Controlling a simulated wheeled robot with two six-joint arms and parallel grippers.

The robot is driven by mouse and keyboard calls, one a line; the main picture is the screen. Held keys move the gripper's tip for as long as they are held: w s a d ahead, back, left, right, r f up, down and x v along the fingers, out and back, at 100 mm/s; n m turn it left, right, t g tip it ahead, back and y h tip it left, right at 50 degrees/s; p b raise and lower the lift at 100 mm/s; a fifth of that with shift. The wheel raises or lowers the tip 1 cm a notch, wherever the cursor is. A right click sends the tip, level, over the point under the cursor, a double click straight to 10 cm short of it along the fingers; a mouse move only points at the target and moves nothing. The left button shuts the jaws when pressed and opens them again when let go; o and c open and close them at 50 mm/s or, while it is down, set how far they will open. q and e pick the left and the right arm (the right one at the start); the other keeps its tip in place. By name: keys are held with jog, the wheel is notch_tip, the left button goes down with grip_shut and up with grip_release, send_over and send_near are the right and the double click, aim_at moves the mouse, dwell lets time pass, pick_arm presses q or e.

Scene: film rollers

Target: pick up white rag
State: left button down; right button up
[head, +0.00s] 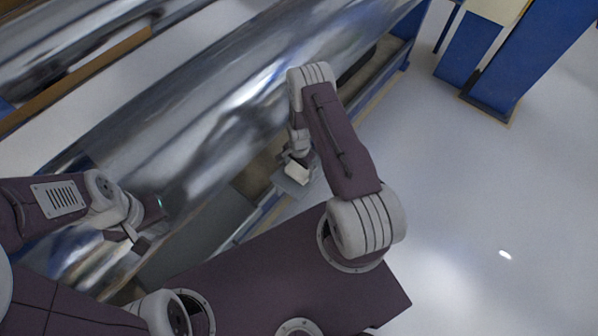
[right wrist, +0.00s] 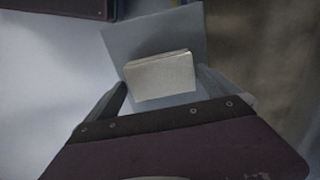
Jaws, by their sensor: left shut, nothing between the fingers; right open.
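The white rag (head: 297,172) is a small folded block lying on a grey plate beside the shiny roller. It also shows in the right wrist view (right wrist: 160,76), between and just beyond the fingers of my right gripper (right wrist: 160,88). The right gripper is open, with one finger at each side of the rag. In the head view my right forearm partly covers that area. My left gripper (head: 136,239) is at the left, shut and empty, in front of the roller.
Long shiny film rollers (head: 200,110) run diagonally across the left and middle. The grey plate (right wrist: 175,40) lies under the rag. Blue machine posts (head: 530,65) stand at the upper right. White floor (head: 470,190) is clear at the right.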

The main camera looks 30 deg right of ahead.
aim_at(299, 169)
jog(key=shift+w+f, duration=0.15)
jog(key=shift+f, duration=0.7)
jog(key=c, duration=1.1)
jog(key=shift+r, duration=0.1)
notch_tip(299, 169, up, 4)
jog(key=shift+r+p, duration=0.25)
jog(key=shift+p, duration=0.1)
jog(key=s+d+r, duration=0.2)
jog(key=s, duration=0.1)
jog(key=s+d+r, duration=0.2)
jog(key=s, duration=0.1)
jog(key=s+d+r+p, duration=0.1)
jog(key=s+d+r, duration=0.1)
jog(key=s, duration=0.1)
jog(key=shift+s+d+r, duration=0.2)
jog(key=shift+s+d, duration=0.05)
jog(key=shift+s, duration=0.15)
